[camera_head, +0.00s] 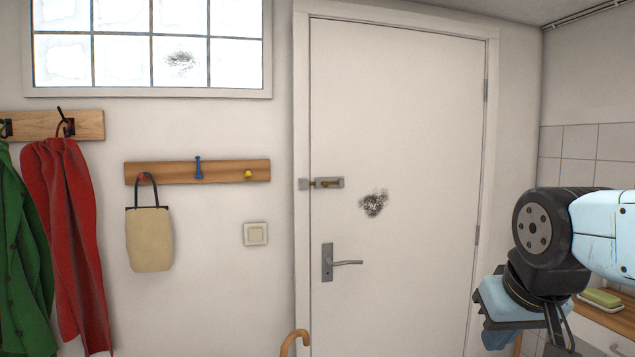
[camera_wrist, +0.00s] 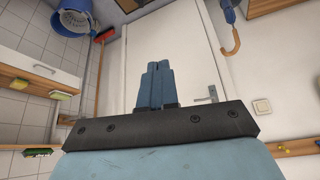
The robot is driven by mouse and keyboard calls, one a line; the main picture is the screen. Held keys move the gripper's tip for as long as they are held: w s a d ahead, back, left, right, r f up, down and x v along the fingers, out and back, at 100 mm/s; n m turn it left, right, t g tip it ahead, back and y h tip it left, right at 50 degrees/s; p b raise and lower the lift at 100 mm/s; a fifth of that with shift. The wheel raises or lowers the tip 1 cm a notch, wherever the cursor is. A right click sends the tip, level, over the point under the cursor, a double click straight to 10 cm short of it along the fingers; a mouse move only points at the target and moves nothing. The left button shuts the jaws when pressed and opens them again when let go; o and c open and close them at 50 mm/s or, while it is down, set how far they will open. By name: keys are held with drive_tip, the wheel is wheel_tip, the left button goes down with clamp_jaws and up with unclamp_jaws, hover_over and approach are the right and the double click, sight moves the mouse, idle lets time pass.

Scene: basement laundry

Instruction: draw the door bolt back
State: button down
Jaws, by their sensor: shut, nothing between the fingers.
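The door bolt (camera_head: 331,183) is a small grey plate with a brass rod and knob, mounted on the left side of the white door (camera_head: 420,120). Its rod appears to reach left across the door's edge to a small grey keeper (camera_head: 304,184) on the frame. My gripper (camera_wrist: 158,66) is shut and empty, its blue fingers together in the wrist view. The bolt is not discernible in the wrist view.
A lever handle (camera_head: 345,262) sits below the bolt. Left are a light switch (camera_head: 255,234), a peg rail (camera_head: 223,172) with a beige bag (camera_head: 149,239), and a red coat (camera_head: 68,230). A broom (camera_wrist: 104,38) and blue bucket (camera_wrist: 72,22) show in the wrist view.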

drive_tip(key=w+a+r+n+t+h, duration=0.1)
drive_tip(key=w+a+r+n, duration=0.1)
drive_tip(key=w+r, duration=0.5)
drive_tip(key=w+a+r+n+h, duration=0.1)
drive_tip(key=w+a+r, duration=0.1)
drive_tip(key=w, duration=0.9)
drive_tip(key=w+a+r+n+t+h, duration=0.1)
drive_tip(key=w+a+r+n+h, duration=0.1)
drive_tip(key=w+r, duration=0.5)
drive_tip(key=w+a+r+n+t, duration=0.1)
drive_tip(key=w+a+n+t, duration=0.1)
drive_tip(key=w+a, duration=0.9)
drive_tip(key=w+a+r+n+t+h, duration=0.1)
drive_tip(key=w+a+r+n+t, duration=0.1)
drive_tip(key=w+a, duration=1)
drive_tip(key=a+t, duration=0.1)
drive_tip(key=a, duration=0.4)
drive_tip(key=shift+a+n+t, duration=0.15)
drive_tip(key=shift+n+t, duration=0.15)
drive_tip(key=shift+n, duration=0.1)
drive_tip(key=shift+w, duration=0.15)
